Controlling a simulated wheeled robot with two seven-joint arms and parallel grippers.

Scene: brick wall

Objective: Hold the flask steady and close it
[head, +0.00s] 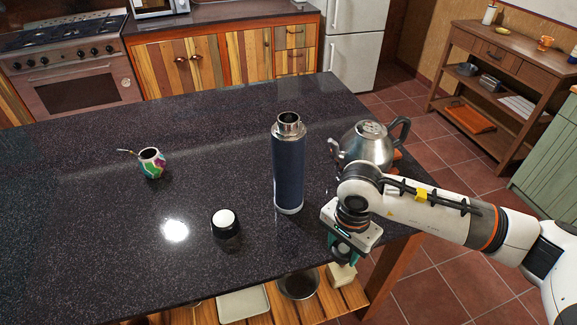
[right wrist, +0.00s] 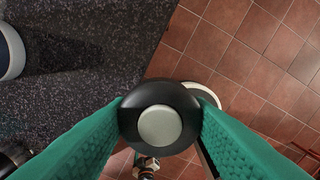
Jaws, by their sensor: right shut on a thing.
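The dark blue flask (head: 287,170) stands upright on the dark counter, its steel neck (head: 288,120) open at the top. Its edge also shows at the left of the right wrist view (right wrist: 10,52). My right gripper (head: 343,255) points down at the counter's right edge, to the right of the flask and apart from it. In the right wrist view its green fingers (right wrist: 160,125) are shut on a round black stopper-like piece with a grey centre (right wrist: 160,124). The head view mostly hides this piece. My left gripper is not in view.
A black piece with a white top (head: 225,223) sits on the counter (head: 90,235) left of the flask. A steel kettle (head: 367,146) stands behind my right arm. A patterned cup with a straw (head: 152,163) stands farther left. The counter's front left is clear.

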